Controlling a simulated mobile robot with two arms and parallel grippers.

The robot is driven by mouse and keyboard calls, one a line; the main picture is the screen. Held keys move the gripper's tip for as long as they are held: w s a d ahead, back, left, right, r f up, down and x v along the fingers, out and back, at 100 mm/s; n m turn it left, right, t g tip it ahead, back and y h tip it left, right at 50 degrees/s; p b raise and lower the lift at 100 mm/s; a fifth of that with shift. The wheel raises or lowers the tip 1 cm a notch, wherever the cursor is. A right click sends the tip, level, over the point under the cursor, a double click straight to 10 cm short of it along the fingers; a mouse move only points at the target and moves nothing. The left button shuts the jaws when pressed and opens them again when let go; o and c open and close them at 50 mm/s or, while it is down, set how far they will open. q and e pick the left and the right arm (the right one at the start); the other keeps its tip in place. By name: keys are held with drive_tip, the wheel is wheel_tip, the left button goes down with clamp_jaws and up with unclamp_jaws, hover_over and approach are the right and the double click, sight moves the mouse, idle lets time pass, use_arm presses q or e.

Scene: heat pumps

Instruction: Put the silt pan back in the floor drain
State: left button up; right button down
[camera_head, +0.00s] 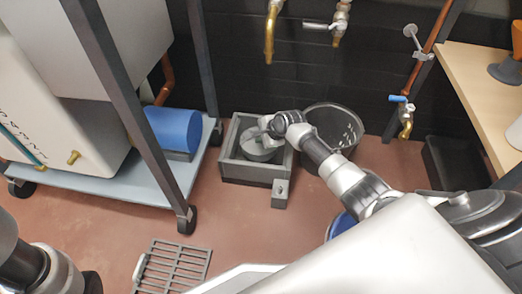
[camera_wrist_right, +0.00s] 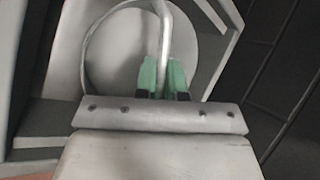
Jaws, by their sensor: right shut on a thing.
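The silt pan (camera_head: 257,147) is a round grey pan. It sits within the walls of the square grey floor drain (camera_head: 251,173); I cannot tell whether it rests on the bottom or hangs a little above it. My right gripper (camera_head: 268,124) reaches over the drain from the right. In the right wrist view its green fingertips (camera_wrist_right: 163,78) are shut on the pan's thin metal handle (camera_wrist_right: 166,30), with the round pan (camera_wrist_right: 125,55) just beyond. My left arm shows at the lower left of the head view, but its fingers do not show.
A slotted grate (camera_head: 177,267) lies on the red floor in front. A black bucket (camera_head: 335,128) stands right of the drain, and a small grey block (camera_head: 280,193) is at its front. A wheeled blue-grey cart (camera_head: 120,186) stands to the left. A wooden bench (camera_head: 478,95) is at right.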

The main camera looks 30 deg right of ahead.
sight(258, 145)
wheel_tip(258, 145, down, 4)
drive_tip(key=b, duration=0.3)
drive_tip(key=shift+r, duration=0.25)
drive_tip(key=c, duration=1.2)
unclamp_jaws()
